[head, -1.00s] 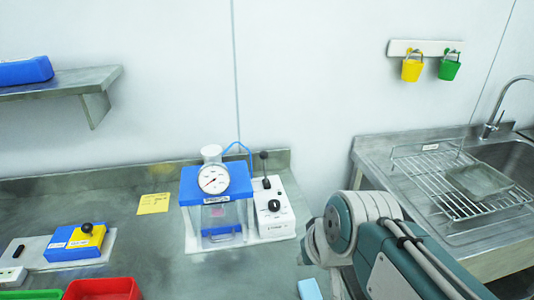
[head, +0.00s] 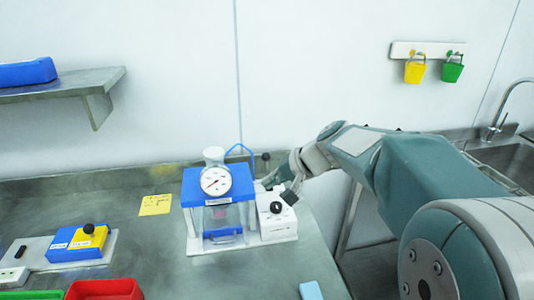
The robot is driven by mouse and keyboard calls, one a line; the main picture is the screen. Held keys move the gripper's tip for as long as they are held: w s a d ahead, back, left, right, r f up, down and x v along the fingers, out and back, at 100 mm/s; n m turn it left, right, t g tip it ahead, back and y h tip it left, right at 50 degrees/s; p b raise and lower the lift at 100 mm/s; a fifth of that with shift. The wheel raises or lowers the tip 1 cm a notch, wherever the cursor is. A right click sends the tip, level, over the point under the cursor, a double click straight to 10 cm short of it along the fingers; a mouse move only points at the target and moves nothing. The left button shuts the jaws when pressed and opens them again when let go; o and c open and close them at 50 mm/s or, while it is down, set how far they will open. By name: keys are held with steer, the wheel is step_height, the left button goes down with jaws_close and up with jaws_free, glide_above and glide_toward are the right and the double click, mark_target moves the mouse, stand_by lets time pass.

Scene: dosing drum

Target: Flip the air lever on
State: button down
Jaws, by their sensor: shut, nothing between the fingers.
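The dosing unit has a blue-topped clear chamber (head: 215,215) with a round gauge (head: 216,181). Beside it on the right is a white control box (head: 278,230) with a black knob (head: 276,207) on its front. A black lever (head: 265,156) stands behind, at the box's back; only its top shows, and its shaft is hidden behind my gripper. My gripper (head: 281,188) is over the back part of the box, just in front of and right of the lever in the picture. It is shut and empty. I cannot tell whether it touches the lever.
A yellow note (head: 155,204) lies left of the unit. A blue-and-yellow block (head: 77,243) with a black knob and a red bin (head: 104,289) are farther left. A light blue block (head: 310,290) lies at the front. The sink (head: 512,158) is at the right.

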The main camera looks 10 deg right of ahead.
mark_target(267, 169)
steer(key=w+d+f+m+t+y, duration=0.1)
steer(key=w+d+f+m+t, duration=0.1)
steer(key=w, duration=0.5)
steer(key=w+d+f+m+t+y, duration=0.1)
steer(key=w+d+f+m+t, duration=0.1)
steer(key=w+d+f, duration=0.2)
steer(key=w+d+f+m+t+y, duration=0.1)
steer(key=w+d+f+m+t, duration=0.2)
steer(key=w+d, duration=0.4)
steer(key=w, duration=0.5)
steer(key=shift+f, duration=0.25)
steer(key=shift+a, duration=0.1)
steer(key=w+a, duration=0.3)
steer(key=a, duration=0.4)
steer(key=shift+w+f, duration=0.25)
steer(key=shift+f, duration=0.1)
